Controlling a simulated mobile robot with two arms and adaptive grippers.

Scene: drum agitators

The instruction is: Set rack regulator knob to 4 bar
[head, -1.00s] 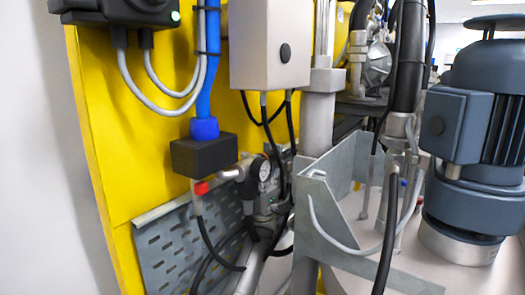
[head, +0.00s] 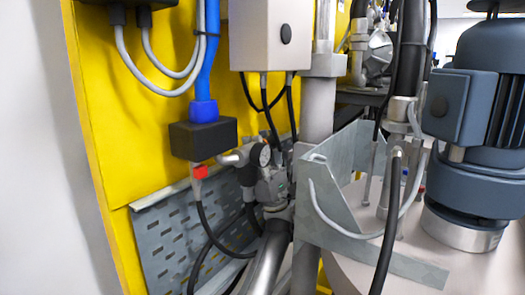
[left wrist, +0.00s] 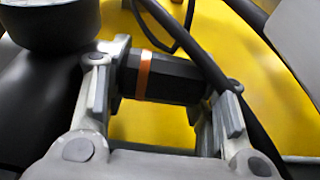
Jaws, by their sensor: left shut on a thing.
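The rack regulator shows in the head view with a round white-faced gauge (head: 265,156) beside a grey pipe fitting. The gauge is too small to read. My left gripper (head: 270,185) is just below the gauge, its arm rising from the bottom edge. In the left wrist view, a black knob (left wrist: 180,80) with an orange band lies between the two fingers of my left gripper (left wrist: 163,92), which is shut on it. In the head view the gripper hides much of the knob. My right gripper is in neither view.
A black block (head: 203,139) with a blue hose and a red-collared fitting (head: 200,171) is left of the gauge. A perforated metal panel (head: 175,240) stands behind. Black cables hang close around the gripper. A grey bracket (head: 335,215) and a blue-grey motor (head: 480,130) are at right.

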